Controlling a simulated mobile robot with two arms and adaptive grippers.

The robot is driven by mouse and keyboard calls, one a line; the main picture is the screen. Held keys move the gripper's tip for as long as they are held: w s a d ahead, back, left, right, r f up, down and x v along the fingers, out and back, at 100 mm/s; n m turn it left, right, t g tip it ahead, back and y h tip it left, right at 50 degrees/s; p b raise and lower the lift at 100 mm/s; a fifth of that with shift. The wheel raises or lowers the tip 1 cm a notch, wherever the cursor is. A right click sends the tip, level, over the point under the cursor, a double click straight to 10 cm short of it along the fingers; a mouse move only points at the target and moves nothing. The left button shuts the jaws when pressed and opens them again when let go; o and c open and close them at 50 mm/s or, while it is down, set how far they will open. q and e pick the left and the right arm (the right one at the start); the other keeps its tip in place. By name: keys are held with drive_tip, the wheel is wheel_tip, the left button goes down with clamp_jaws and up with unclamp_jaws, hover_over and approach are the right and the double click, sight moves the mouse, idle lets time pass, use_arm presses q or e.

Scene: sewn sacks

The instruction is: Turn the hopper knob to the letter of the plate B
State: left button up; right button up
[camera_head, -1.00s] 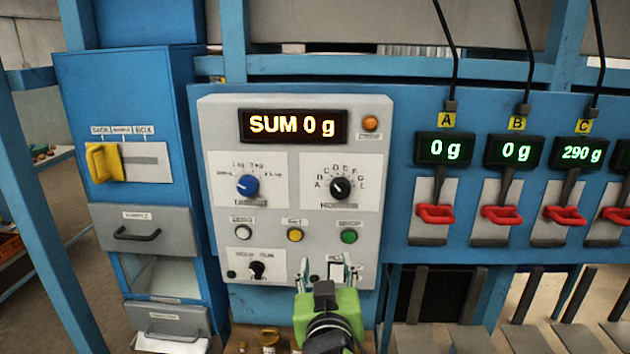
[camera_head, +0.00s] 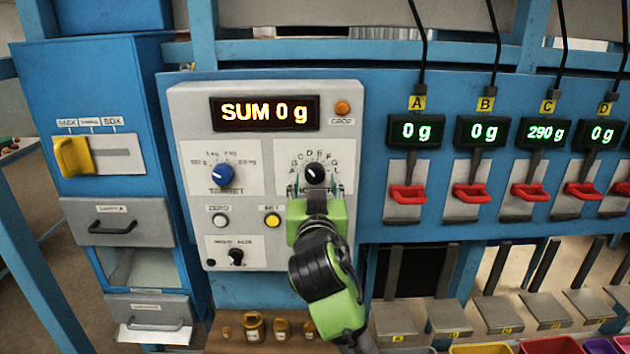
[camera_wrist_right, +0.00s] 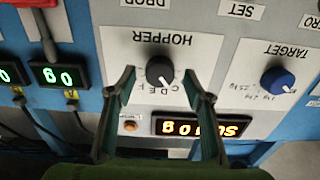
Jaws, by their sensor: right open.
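The hopper knob (camera_head: 315,173) is small, round and black with a white mark. It sits on a white plate with an arc of letters on the grey control panel (camera_head: 190,130). The letter its mark points at is too small to tell. My right gripper (camera_head: 316,190) is open in front of the knob. In the right wrist view the knob (camera_wrist_right: 160,70) shows between the two open fingertips (camera_wrist_right: 158,76), with a gap on each side. The yellow B tag (camera_head: 486,104) is above a display reading 0 g. My left gripper is not in view.
The blue target knob (camera_head: 222,175) is left of the hopper knob. A white button (camera_head: 220,220) and a yellow button (camera_head: 272,220) lie below. The panel display (camera_head: 265,113) reads SUM 0 g. Red levers (camera_head: 408,194) line the right.

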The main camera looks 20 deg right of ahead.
drive_tip(key=shift+w+d, duration=0.25)
drive_tip(key=shift+w, duration=0.45)
drive_tip(key=c, duration=1.1)
drive_tip(key=shift+n, duration=0.4)
drive_tip(key=n, duration=0.4)
drive_tip(key=o, duration=1.1)
